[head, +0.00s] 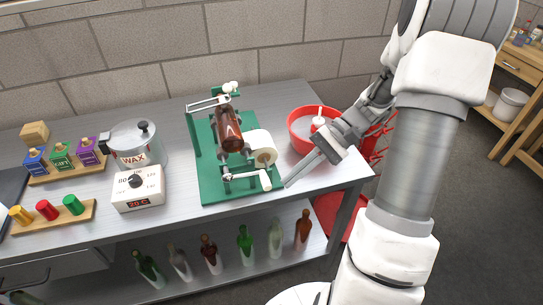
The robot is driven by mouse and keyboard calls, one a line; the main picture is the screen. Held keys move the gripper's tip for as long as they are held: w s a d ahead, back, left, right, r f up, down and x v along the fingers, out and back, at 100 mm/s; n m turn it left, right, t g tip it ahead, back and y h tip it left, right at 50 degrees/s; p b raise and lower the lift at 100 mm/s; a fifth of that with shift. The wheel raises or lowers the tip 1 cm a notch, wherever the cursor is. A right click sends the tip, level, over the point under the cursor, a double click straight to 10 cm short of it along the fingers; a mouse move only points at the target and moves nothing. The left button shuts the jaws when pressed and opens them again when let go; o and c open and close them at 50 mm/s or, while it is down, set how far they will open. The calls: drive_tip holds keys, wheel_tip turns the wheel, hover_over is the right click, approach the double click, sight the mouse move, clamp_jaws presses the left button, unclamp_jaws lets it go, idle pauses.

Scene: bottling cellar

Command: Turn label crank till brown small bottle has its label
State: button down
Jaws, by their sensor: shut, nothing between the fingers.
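A brown small bottle (228,128) lies on its side on the green label machine (214,190), and I see no label on the part that shows. A white label roll (262,147) sits beside it on the right. The label crank (240,177), a metal arm with a white handle (266,180), is at the front of the machine. My gripper (288,184) is shut and empty, just right of the crank handle, its fingers pointing down and left. It looks apart from the handle, though the depth is hard to judge.
A red bowl (301,142) stands behind my gripper. A wax pot (137,142), a white dial box (138,188) and wooden racks with coloured pieces (52,217) stand to the left. Several bottles (245,245) stand on the lower shelf. The bench front edge (330,192) is near.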

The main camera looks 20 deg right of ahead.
wheel_tip(320, 180, up, 4)
drive_tip(key=w+m+h+p, duration=0.1)
drive_tip(key=m+h+p, duration=0.3)
drive_tip(key=h, duration=0.1)
drive_tip(key=m+t+h+p, duration=0.3)
drive_tip(key=m+h+p, duration=0.1)
drive_tip(key=m, duration=0.2)
approach(267, 179)
drive_tip(key=x, duration=0.6)
drive_tip(key=shift+a+f+b, duration=0.2)
drive_tip(key=shift+f+b, duration=0.15)
drive_tip(key=shift+f, duration=0.05)
drive_tip(key=shift+w+f+b, duration=0.1)
drive_tip(key=shift+f+b, duration=0.05)
drive_tip(key=shift+b, duration=0.2)
drive_tip(key=f+y+b, duration=0.2)
drive_tip(key=b, duration=0.2)
drive_tip(key=f+y+b, duration=0.2)
drive_tip(key=b, duration=0.1)
drive_tip(key=shift+d+f+y+b, duration=0.25)
drive_tip(key=shift+y+b, duration=0.15)
drive_tip(key=shift+f, duration=0.3)
